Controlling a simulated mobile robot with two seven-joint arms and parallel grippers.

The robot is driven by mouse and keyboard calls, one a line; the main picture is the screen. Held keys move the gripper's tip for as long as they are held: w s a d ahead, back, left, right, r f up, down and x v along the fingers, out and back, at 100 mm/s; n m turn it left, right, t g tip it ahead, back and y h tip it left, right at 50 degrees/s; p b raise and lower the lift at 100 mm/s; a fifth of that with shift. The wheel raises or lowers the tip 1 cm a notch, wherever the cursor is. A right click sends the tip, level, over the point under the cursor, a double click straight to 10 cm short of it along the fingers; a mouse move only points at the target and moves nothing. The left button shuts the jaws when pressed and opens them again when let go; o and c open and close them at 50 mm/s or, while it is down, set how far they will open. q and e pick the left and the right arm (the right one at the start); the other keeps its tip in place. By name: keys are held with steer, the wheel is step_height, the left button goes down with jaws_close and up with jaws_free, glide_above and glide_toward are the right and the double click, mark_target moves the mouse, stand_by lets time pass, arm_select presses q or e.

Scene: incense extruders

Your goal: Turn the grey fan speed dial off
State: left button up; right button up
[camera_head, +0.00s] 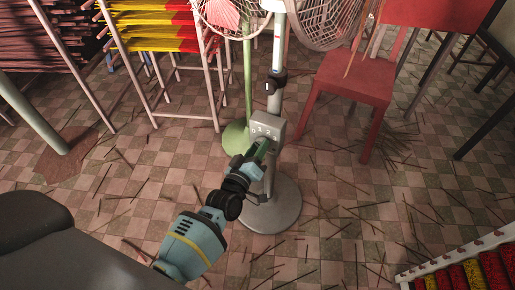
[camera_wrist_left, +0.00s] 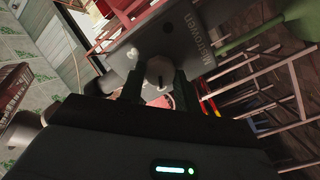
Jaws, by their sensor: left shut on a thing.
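The grey control box (camera_head: 266,129) sits on the pole of a standing fan and bears the marks 0, 1 and 2. My left gripper (camera_head: 263,146) reaches up to the lower front of this box. In the left wrist view the round grey dial (camera_wrist_left: 159,71) is between the two dark green fingers of my left gripper (camera_wrist_left: 158,80), which are shut on it. The lettered box face (camera_wrist_left: 190,40) lies behind it. The fingers hide part of the dial, and I cannot tell which mark it points to. My right gripper is in neither view.
The fan's round grey base (camera_head: 272,212) stands on a checkered floor strewn with sticks. A green fan stand (camera_head: 238,137) is close behind. A red chair (camera_head: 352,85) is to the right, and metal racks (camera_head: 165,60) are to the left. A rack of coloured bundles (camera_head: 465,270) is at lower right.

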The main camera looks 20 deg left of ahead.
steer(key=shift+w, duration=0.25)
arm_select(q)
steer(key=o, duration=1)
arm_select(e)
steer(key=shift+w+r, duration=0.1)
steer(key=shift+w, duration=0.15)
arm_select(q)
steer(key=s, duration=0.2)
steer(key=s+p, duration=0.1)
steer(key=s, duration=0.4)
steer(key=shift+s+a+p, duration=0.25)
steer(key=shift+s+p, duration=0.15)
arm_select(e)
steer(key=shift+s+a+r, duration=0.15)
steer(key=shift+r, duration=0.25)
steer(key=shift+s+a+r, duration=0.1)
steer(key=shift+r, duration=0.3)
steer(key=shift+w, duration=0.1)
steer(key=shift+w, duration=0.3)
